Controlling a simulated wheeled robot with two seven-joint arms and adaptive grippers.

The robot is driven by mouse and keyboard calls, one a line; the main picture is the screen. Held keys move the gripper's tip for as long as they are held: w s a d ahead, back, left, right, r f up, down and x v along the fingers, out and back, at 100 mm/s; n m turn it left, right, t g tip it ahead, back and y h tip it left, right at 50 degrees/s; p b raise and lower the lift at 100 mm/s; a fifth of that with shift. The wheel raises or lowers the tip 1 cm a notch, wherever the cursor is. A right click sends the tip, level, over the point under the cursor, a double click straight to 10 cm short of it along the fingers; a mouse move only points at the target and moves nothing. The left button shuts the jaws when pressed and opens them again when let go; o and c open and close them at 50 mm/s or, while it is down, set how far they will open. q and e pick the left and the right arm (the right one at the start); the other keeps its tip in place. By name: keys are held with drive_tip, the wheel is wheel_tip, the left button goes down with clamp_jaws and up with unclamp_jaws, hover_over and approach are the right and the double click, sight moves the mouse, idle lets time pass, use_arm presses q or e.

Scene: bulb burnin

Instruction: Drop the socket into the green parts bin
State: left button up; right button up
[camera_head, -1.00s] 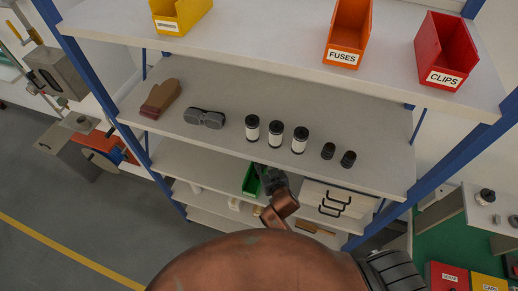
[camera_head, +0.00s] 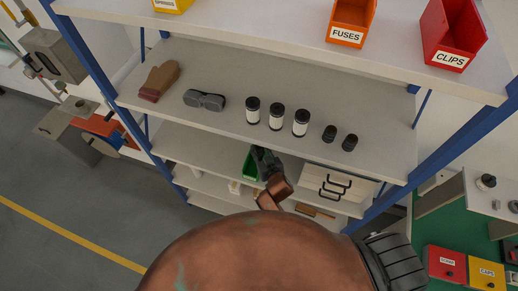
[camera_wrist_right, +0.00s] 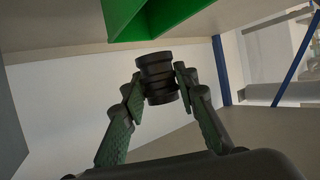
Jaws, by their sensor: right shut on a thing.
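The green parts bin (camera_head: 249,165) stands on the shelf below the row of canisters, partly covered by my right arm. It also shows at the top of the right wrist view (camera_wrist_right: 180,15). My right gripper (camera_head: 262,157) is at the bin's right side in the head view. In the right wrist view my gripper (camera_wrist_right: 160,80) is shut on the socket (camera_wrist_right: 157,76), a black ribbed cylinder, just short of the bin in the picture. The socket cannot be made out in the head view. My left gripper is not in view.
The shelf above holds a mitt (camera_head: 160,80), goggles (camera_head: 204,100), several canisters (camera_head: 277,116) and two small black cylinders (camera_head: 350,142). A drawer unit (camera_head: 325,182) stands right of my right gripper. Orange (camera_head: 349,22) and red (camera_head: 453,35) bins stand on the top shelf.

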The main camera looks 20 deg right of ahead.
drive_tip(key=shift+f, duration=0.25)
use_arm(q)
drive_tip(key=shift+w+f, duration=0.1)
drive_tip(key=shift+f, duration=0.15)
use_arm(e)
drive_tip(key=o, duration=1.2)
drive_tip(key=shift+s, duration=0.1)
drive_tip(key=v, duration=1.2)
drive_tip(key=shift+a, duration=0.15)
